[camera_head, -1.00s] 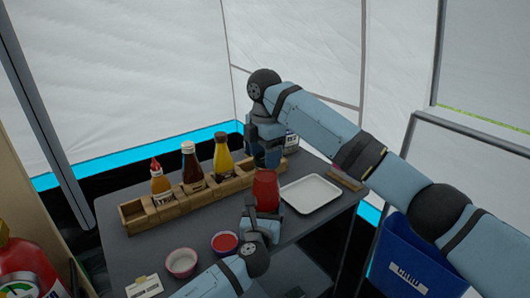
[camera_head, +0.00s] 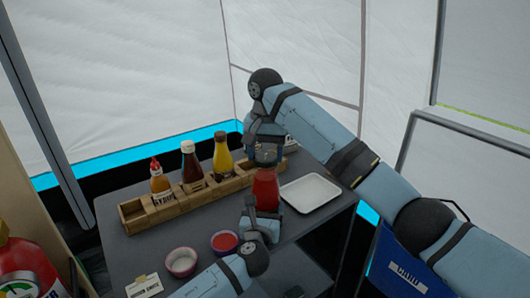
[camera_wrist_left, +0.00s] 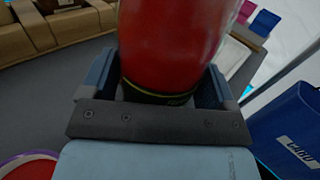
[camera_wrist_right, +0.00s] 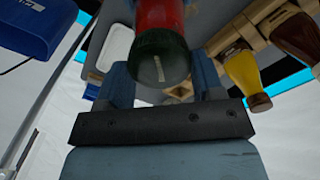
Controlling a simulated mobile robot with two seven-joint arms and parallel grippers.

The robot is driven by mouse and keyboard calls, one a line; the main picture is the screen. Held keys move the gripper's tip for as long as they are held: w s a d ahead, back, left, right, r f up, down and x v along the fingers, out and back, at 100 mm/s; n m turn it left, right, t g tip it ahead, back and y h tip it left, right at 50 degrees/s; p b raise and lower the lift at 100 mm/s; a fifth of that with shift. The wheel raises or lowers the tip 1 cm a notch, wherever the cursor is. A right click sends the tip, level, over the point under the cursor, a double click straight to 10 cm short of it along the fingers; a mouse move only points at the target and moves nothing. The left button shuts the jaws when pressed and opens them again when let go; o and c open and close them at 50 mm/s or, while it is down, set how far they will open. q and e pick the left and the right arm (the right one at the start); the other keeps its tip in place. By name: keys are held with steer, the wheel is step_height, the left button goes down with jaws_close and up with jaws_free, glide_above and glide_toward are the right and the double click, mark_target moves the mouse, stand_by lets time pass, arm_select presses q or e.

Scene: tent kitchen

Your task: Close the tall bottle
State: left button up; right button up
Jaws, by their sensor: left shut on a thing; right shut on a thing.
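The tall bottle (camera_head: 265,190) is red and upright at the table's right part, in front of the wooden rack. My left gripper (camera_head: 258,215) is shut around its lower part, and in the left wrist view the red body (camera_wrist_left: 170,45) stands between the fingers. My right gripper (camera_head: 266,152) is above the bottle, shut on a dark round cap (camera_wrist_right: 160,60). In the right wrist view the cap lines up with the red bottle (camera_wrist_right: 158,14). I cannot tell whether the cap is seated or only touching, since the fingers and cap hide the bottle's mouth.
The wooden rack (camera_head: 140,222) holds several sauce bottles, one with yellow sauce (camera_head: 222,155). A white tray (camera_head: 310,192) lies right of the bottle. A red-filled bowl (camera_head: 225,242) and a pale bowl (camera_head: 181,262) stand at the front. A blue bin (camera_head: 410,270) is at right.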

steer(key=m, duration=0.4)
steer(key=shift+m, duration=0.3)
steer(key=m, duration=0.6)
steer(key=shift+d+m, duration=0.1)
steer(key=shift+m, duration=0.2)
steer(key=m, duration=0.4)
steer(key=shift+s, duration=0.1)
steer(key=m, duration=0.6)
steer(key=shift+s+m, duration=0.1)
steer(key=shift+m, duration=0.3)
steer(key=o, duration=0.9)
steer(key=shift+r, duration=0.1)
steer(key=shift+r, duration=2.1)
